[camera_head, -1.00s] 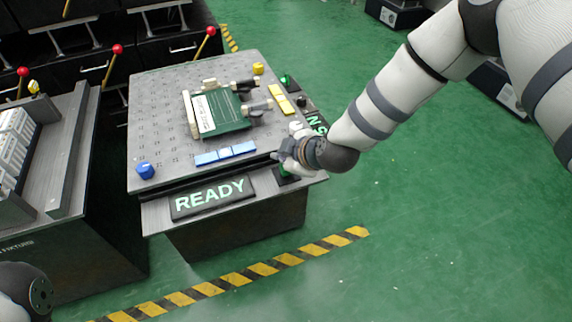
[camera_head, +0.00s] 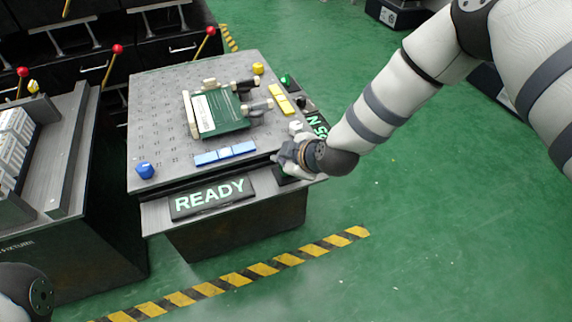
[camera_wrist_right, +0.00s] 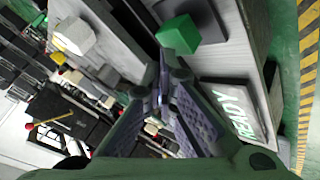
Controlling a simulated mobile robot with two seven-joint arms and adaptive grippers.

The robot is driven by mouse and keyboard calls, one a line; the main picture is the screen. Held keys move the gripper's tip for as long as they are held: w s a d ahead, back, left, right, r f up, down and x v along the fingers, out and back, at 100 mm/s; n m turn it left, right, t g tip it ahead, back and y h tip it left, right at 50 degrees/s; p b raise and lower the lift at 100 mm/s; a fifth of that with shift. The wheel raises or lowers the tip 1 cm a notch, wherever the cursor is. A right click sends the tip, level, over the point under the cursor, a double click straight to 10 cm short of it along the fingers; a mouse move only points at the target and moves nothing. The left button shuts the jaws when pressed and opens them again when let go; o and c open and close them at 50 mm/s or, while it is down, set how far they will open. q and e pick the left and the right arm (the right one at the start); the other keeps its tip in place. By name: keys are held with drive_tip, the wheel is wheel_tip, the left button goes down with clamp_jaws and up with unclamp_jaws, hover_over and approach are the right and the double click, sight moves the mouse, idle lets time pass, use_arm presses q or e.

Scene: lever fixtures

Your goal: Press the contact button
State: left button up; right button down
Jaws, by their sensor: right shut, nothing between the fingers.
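A green block-shaped button (camera_wrist_right: 178,35) sits on a dark square plate (camera_wrist_right: 205,18) in the right wrist view, just beyond the fingertips. I take it for the contact button; no label on it is readable. In the head view, my right gripper (camera_head: 279,158) is over the front right corner of the grey fixture table (camera_head: 165,105) and mostly hides the button there. My right gripper also shows in the right wrist view (camera_wrist_right: 164,62); its fingers are together and empty. I cannot tell whether they touch the button. My left gripper is out of view.
A lit READY sign (camera_head: 210,197) is on the table's front ledge. Another green button (camera_head: 286,81) is at the back right.

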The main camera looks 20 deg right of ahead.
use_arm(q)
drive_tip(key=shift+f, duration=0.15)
use_arm(e)
drive_tip(key=shift+f, duration=0.55)
idle(0.5)
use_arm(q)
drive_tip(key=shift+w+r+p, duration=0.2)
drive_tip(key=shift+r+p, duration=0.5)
use_arm(e)
drive_tip(key=shift+r, duration=0.95)
wheel_tip(320, 180, up, 5)
drive_tip(key=p, duration=0.4)
drive_tip(key=shift+r, duration=0.15)
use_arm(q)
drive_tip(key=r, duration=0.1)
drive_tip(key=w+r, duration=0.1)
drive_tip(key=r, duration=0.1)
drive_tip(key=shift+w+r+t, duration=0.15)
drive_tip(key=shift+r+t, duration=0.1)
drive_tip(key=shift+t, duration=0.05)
